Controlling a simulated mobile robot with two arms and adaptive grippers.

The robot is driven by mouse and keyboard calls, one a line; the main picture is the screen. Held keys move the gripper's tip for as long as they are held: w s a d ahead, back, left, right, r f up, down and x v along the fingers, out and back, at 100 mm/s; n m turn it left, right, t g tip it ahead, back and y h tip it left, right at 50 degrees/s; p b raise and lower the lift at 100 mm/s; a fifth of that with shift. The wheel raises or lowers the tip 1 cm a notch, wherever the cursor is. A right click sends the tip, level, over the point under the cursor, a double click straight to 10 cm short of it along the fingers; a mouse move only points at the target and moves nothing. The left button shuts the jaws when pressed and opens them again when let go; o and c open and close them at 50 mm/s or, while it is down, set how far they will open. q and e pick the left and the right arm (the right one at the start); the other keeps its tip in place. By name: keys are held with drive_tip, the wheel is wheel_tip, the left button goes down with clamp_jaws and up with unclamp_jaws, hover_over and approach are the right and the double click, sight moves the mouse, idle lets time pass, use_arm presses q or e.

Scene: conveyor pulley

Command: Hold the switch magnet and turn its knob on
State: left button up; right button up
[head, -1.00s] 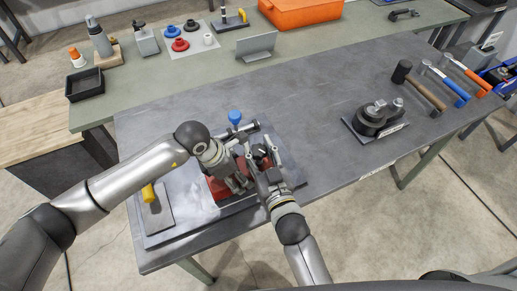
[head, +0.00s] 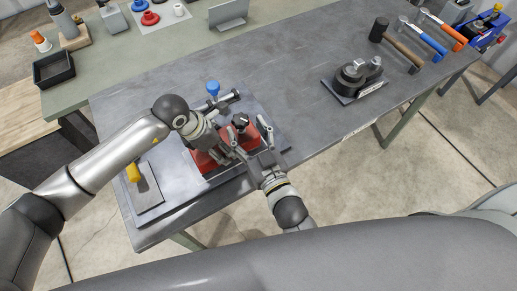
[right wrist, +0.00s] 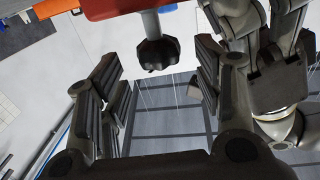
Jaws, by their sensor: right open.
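The switch magnet has a red body (head: 205,161) and a black knob (head: 240,120) on top; it sits on a dark plate near the table's front edge. My left gripper (head: 224,152) is at the red body's left and front side; whether its fingers are closed on it is hard to see. My right gripper (head: 251,143) is open, on the near side of the knob. In the right wrist view, the knob (right wrist: 157,52) shows on its stem below the red body (right wrist: 120,8), in line with the gap between the open fingers (right wrist: 157,75), touching neither.
A blue-knobbed metal part (head: 213,89) stands just behind the magnet. A plate with a yellow-handled item (head: 133,172) lies to the left. A black device (head: 355,78) and a mallet (head: 400,45) are at the right. The table middle is clear.

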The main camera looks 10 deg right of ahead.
drive_tip(key=v, duration=0.7)
drive_tip(key=shift+s+r, duration=0.1)
drive_tip(key=n+g+y, duration=0.6)
drive_tip(key=n+y, duration=0.1)
drive_tip(key=y, duration=0.3)
approach(248, 124)
drive_tip(key=x, duration=1.2)
drive_tip(key=shift+w+a, duration=0.15)
drive_tip(key=shift+w, duration=0.05)
drive_tip(key=c, duration=1)
